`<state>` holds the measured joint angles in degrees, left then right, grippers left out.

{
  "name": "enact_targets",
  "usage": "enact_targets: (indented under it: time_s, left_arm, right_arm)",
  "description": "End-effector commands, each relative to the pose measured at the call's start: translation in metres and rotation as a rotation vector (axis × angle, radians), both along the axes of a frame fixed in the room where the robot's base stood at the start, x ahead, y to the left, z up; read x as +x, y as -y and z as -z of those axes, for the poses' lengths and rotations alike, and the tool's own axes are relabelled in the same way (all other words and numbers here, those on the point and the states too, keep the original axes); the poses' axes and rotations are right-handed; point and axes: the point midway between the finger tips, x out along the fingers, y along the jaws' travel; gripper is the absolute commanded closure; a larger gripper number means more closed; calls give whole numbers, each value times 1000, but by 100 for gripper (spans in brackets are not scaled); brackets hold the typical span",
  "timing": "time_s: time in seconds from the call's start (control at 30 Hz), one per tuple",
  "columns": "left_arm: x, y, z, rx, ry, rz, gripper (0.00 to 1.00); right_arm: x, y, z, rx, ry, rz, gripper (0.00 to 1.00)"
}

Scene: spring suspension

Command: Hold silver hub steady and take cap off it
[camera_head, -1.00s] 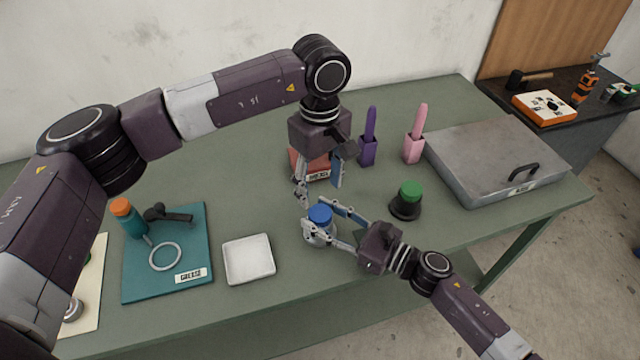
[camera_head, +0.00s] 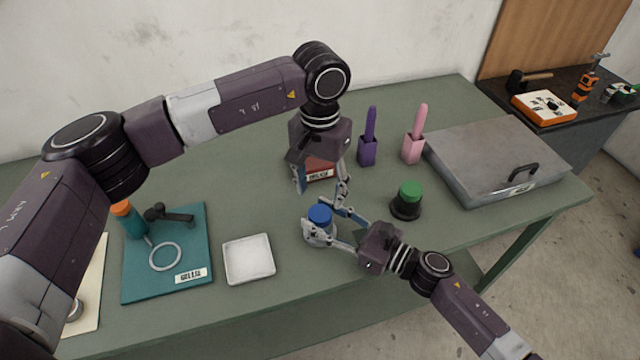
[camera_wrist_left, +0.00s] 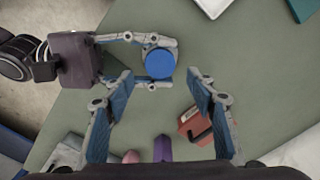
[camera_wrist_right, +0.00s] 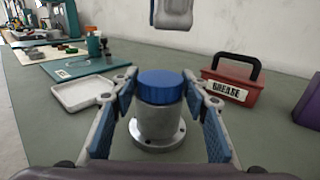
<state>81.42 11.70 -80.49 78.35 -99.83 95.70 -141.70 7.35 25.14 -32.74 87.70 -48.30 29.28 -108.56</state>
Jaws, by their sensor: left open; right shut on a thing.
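The silver hub (camera_wrist_right: 157,127) stands upright on the green table with a flanged base. The blue cap (camera_wrist_right: 161,87) sits on top of it; it also shows in the head view (camera_head: 320,214) and in the left wrist view (camera_wrist_left: 160,63). My right gripper (camera_head: 333,227) is shut on the hub from the right side, its fingers on either side of the body below the cap. My left gripper (camera_wrist_left: 160,84) is open and empty, pointing down above and slightly behind the cap, with its fingers apart from it.
A red grease box (camera_head: 320,172) stands behind the hub. A green-topped black pot (camera_head: 407,201) is to the right, a white tray (camera_head: 248,259) to the left. Purple (camera_head: 368,150) and pink (camera_head: 413,150) holders stand at the back, beside a grey metal case (camera_head: 495,155).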

Motion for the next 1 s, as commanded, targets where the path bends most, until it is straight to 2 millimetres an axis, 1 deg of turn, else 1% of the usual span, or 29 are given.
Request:
enact_targets:
  time_s: [0.03, 0.2, 0.3, 0.43, 0.6, 0.83, 1.0]
  left_arm:
    - [-1, 0, 8, 0, -3, -1, 49]
    - [-1, 0, 36, 0, -3, -2, 49]
    - [-1, 0, 50, 2, -4, -2, 49]
    - [-1, 0, 63, 1, -3, -3, 49]
    - [0, 0, 70, 1, 0, -3, 49]
    - [0, 0, 70, 1, 0, -3, 50]
    - [0, 0, 70, 1, 0, -3, 68]
  right_arm:
    - [0, 0, -1, 1, 2, 0, 100]
    - [0, 0, -1, 1, 2, 0, 100]
    - [0, 0, -1, 1, 2, 0, 100]
    - [0, 0, -1, 1, 2, 0, 100]
    - [0, 0, -1, 1, 2, 0, 100]
    - [0, 0, -1, 2, 2, 0, 100]
    - [0, 0, -1, 2, 2, 0, 100]
